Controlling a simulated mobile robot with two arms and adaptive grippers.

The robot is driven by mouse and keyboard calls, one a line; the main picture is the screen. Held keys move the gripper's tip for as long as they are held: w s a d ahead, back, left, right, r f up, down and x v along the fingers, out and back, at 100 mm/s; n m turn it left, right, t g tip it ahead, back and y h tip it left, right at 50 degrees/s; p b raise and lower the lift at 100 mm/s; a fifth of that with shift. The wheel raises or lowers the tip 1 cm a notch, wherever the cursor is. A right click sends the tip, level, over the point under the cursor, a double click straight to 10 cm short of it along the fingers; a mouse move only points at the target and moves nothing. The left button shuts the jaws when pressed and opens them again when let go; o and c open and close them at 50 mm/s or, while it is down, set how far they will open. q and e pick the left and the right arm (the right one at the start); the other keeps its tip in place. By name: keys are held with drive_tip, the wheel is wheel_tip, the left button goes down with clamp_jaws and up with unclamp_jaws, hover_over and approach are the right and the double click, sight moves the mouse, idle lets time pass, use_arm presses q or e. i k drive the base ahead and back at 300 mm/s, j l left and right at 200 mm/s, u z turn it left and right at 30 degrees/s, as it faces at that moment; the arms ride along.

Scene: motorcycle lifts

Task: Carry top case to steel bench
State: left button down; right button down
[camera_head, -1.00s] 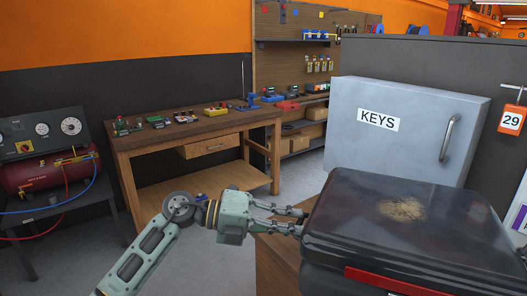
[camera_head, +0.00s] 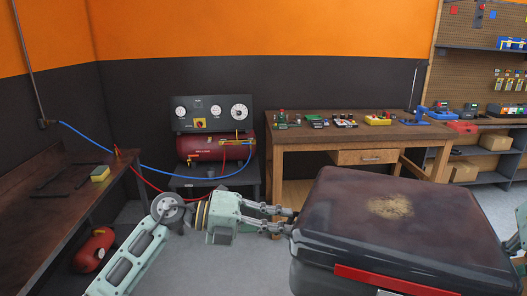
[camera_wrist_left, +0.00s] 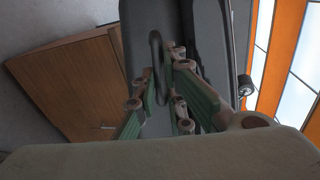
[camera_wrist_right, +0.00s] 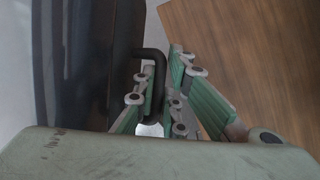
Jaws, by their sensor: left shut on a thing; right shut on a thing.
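The top case (camera_head: 400,220) is a dark, scuffed box with a tan worn patch on its lid and a red strip on its near side. It is held up in front of me, lid upward. My left gripper (camera_head: 287,218) is shut on a handle at its left side; the dark handle loop (camera_wrist_left: 155,55) shows in the left wrist view. My right gripper (camera_wrist_right: 156,98) is shut on a similar handle (camera_wrist_right: 152,58); in the head view only part of that arm shows. A dark-topped bench (camera_head: 58,205) at far left may be the steel bench.
A yellow object (camera_head: 100,173) lies on the left bench, with a red tank (camera_head: 95,250) below. A red compressor (camera_head: 215,146) sits on a stand at the back. A wooden workbench (camera_head: 335,138) with several small devices stands right of it. Grey floor (camera_head: 265,262) is clear between.

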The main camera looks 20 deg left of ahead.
sight(22, 232)
drive_tip(key=i+j+u, duration=0.25)
drive_tip(key=u, duration=0.25)
drive_tip(key=i+u, duration=0.5)
drive_tip(key=i+j, duration=0.1)
drive_tip(key=i, duration=1.85)
drive_tip(key=i+l+u, duration=0.1)
drive_tip(key=i, duration=0.35)
drive_tip(key=i+l+u, duration=0.1)
drive_tip(key=i, duration=0.4)
drive_tip(key=i+z, duration=0.1)
drive_tip(key=z, duration=0.25)
drive_tip(key=i+j+z, duration=0.1)
drive_tip(key=z, duration=0.2)
drive_tip(key=i+j+z, duration=0.1)
drive_tip(key=z, duration=0.25)
drive_tip(key=j+z, duration=0.1)
drive_tip(key=z, duration=0.4)
drive_tip(key=j+z, duration=0.1)
drive_tip(key=z, duration=0.4)
drive_tip(key=i+j+z, duration=0.1)
drive_tip(key=z, duration=0.35)
drive_tip(key=j+z, duration=0.1)
drive_tip(key=z, duration=0.4)
drive_tip(key=j+z, duration=0.1)
drive_tip(key=z, duration=0.4)
drive_tip(key=k+z, duration=0.1)
drive_tip(key=z, duration=0.4)
drive_tip(key=j+z, duration=0.1)
drive_tip(key=z, duration=0.4)
drive_tip(key=k, duration=0.05)
